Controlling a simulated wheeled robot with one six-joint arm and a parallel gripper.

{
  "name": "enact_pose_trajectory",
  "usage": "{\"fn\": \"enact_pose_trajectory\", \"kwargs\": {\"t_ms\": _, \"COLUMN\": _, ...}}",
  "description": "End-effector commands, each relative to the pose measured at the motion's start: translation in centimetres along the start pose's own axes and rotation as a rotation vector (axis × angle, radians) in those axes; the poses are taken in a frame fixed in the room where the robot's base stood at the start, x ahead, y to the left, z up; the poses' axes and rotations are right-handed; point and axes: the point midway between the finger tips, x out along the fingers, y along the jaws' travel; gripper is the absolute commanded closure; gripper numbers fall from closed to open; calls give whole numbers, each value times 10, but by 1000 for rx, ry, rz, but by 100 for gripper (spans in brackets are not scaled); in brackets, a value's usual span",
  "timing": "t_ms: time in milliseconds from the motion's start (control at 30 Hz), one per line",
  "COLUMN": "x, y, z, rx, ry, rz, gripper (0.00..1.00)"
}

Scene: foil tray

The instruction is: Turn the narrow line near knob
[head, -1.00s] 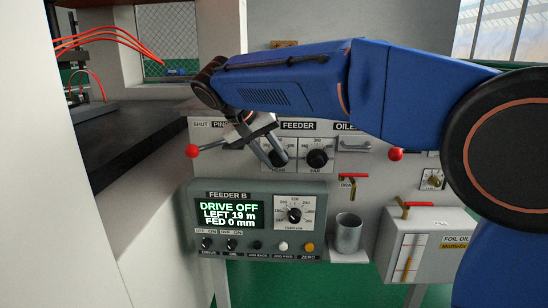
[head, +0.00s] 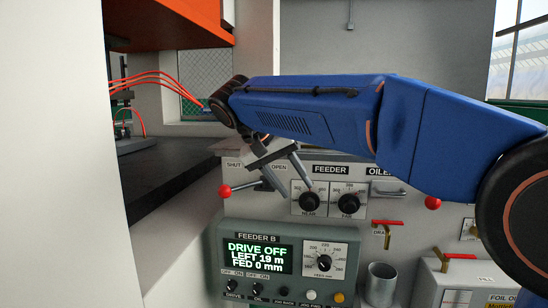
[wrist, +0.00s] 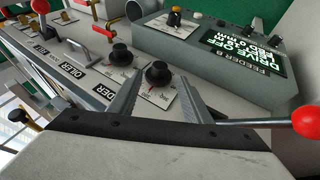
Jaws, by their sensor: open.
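The near knob (head: 309,202) is a black round knob on a white dial plate, left of the far knob (head: 349,203), under the FEEDER label. In the wrist view the near knob (wrist: 158,73) shows upside down, with the far knob (wrist: 121,54) to its left. My gripper (head: 299,185) is open and empty, at the upper left of the near knob in the head view. In the wrist view the near knob appears between the fingertips of my gripper (wrist: 160,80). I cannot tell whether they touch or reach around it. The knob's pointer setting is too small to read.
A red-balled lever (head: 225,191) sticks out left of the dials, close to my gripper; its ball (wrist: 306,122) is at the wrist view's right. The Feeder B box (head: 290,235) reads DRIVE OFF below. A metal cup (head: 381,285) and a red-handled valve (head: 387,224) are lower right.

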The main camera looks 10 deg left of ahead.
Motion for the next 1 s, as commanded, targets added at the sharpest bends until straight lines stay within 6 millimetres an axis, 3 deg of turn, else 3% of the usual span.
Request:
{"fn": "enact_pose_trajectory", "kwargs": {"t_ms": 300, "x": -64, "y": -1, "z": 0, "rx": 0, "ry": 2, "rz": -2, "gripper": 55}}
{"fn": "enact_pose_trajectory", "kwargs": {"t_ms": 500, "x": -91, "y": -1, "z": 0, "rx": 0, "ry": 1, "rz": -1, "gripper": 55}}
{"fn": "enact_pose_trajectory", "kwargs": {"t_ms": 700, "x": -103, "y": 0, "z": 0, "rx": 0, "ry": 0, "rz": 0, "gripper": 55}}
{"fn": "enact_pose_trajectory", "kwargs": {"t_ms": 1000, "x": -104, "y": 0, "z": 0, "rx": 0, "ry": -1, "rz": 0, "gripper": 55}}
